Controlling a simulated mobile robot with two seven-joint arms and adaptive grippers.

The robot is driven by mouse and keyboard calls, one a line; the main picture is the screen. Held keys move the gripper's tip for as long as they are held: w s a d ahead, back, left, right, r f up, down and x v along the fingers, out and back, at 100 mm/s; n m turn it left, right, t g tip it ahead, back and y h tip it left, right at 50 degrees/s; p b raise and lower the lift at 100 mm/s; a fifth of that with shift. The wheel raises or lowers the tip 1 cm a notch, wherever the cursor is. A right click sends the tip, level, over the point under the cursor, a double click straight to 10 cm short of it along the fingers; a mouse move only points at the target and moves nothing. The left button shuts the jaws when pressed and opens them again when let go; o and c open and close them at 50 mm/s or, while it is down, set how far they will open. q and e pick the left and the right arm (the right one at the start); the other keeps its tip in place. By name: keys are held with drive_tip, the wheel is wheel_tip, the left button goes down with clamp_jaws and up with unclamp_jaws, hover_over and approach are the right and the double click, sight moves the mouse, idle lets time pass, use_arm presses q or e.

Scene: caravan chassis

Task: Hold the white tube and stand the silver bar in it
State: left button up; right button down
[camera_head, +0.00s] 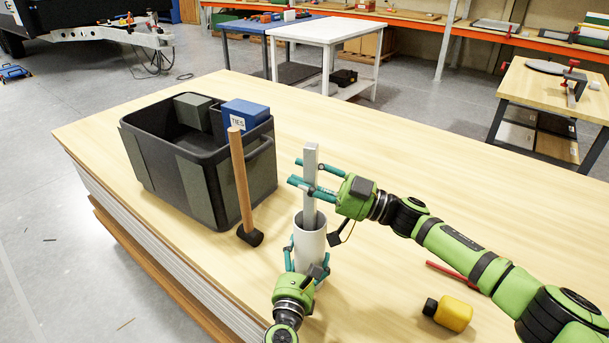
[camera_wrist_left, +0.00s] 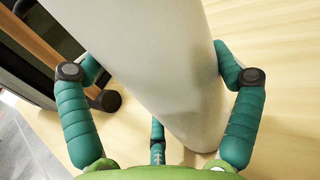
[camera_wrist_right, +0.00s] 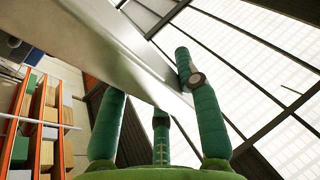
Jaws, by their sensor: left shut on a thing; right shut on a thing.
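The white tube (camera_head: 309,240) stands upright on the wooden table, with its dark open mouth at the top. My left gripper (camera_head: 306,268) is shut around its lower part; in the left wrist view the tube (camera_wrist_left: 165,70) fills the space between the teal fingers (camera_wrist_left: 160,85). The silver bar (camera_head: 310,185) is upright, and its lower end is inside the tube's mouth, hidden by the wall. My right gripper (camera_head: 316,183) is shut on the bar above the mouth. In the right wrist view the bar (camera_wrist_right: 110,45) runs slanting between the fingers (camera_wrist_right: 150,95). How deep the bar reaches is hidden.
A black crate (camera_head: 200,170) holding a blue box (camera_head: 245,113) stands left of the tube. A wooden-handled mallet (camera_head: 241,190) stands head down between them. A yellow bottle (camera_head: 452,313) and a red rod (camera_head: 452,275) lie to the right. The table's far right is clear.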

drive_tip(key=c, duration=0.8)
unclamp_jaws()
wheel_tip(320, 180, up, 10)
use_arm(q)
drive_tip(key=o, duration=0.9)
drive_tip(key=s, duration=0.4)
drive_tip(key=s+a, duration=0.1)
drive_tip(key=s, duration=0.3)
drive_tip(key=s+a, duration=0.1)
drive_tip(key=s, duration=0.3)
drive_tip(key=shift+a, duration=0.15)
